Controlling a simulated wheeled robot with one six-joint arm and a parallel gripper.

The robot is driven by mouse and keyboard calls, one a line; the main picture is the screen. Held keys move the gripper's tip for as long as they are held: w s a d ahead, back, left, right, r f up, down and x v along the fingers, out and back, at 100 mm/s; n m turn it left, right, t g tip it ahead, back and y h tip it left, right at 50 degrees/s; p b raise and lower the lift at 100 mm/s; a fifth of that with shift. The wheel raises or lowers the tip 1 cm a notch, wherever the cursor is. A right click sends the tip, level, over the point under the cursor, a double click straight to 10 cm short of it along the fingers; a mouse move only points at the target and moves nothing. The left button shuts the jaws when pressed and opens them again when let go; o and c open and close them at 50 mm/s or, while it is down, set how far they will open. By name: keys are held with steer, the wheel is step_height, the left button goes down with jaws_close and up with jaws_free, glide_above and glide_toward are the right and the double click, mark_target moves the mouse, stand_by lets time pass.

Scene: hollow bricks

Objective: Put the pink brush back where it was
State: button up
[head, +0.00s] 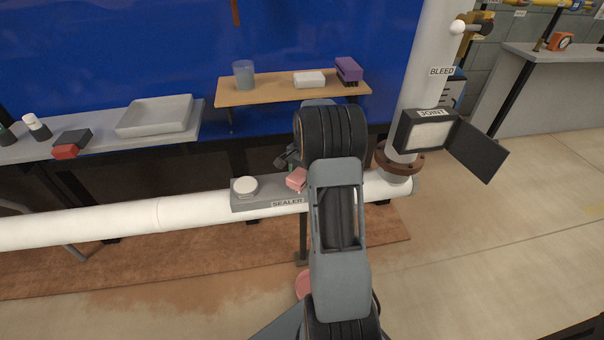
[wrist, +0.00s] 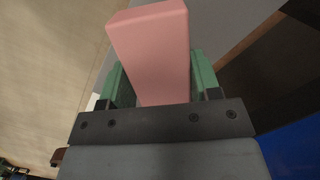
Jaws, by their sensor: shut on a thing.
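The pink brush (head: 297,179) shows in the head view just left of my arm, over the right part of the grey holder marked SEALER (head: 240,204). In the wrist view the pink block of the brush (wrist: 152,40) stands between the green fingers of my gripper (wrist: 160,82), which is shut on it. In the head view the gripper is mostly hidden behind my arm. I cannot tell whether the brush touches the holder. A round white pad or lid (head: 245,186) sits on the holder's left part.
The holder sits on a white horizontal pipe (head: 110,229). A wooden shelf (head: 265,93) behind carries a cup, a white block and a purple brush (head: 348,70). A grey tray (head: 155,116) lies on the left bench. The JOINT box (head: 425,131), its door open, is right of my arm.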

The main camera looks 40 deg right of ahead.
steer(key=o, duration=0.8)
steer(key=shift+o, duration=0.2)
step_height(320, 180, up, 11)
steer(key=d+p, duration=0.1)
steer(key=p, duration=0.3)
steer(key=s+a+r+n, duration=0.2)
steer(key=a+r+n, duration=0.1)
steer(key=a+r, duration=0.3)
steer(key=s+a+f+n+t+h, duration=0.1)
steer(key=s+a+f+n+t, duration=0.1)
steer(key=s+a+n, duration=0.9)
steer(key=shift+s+a+t, duration=0.6)
steer(key=shift+s+a, duration=1.65)
steer(key=shift+a, duration=1.1)
steer(key=shift+s+f, duration=0.1)
steer(key=shift+s, duration=0.05)
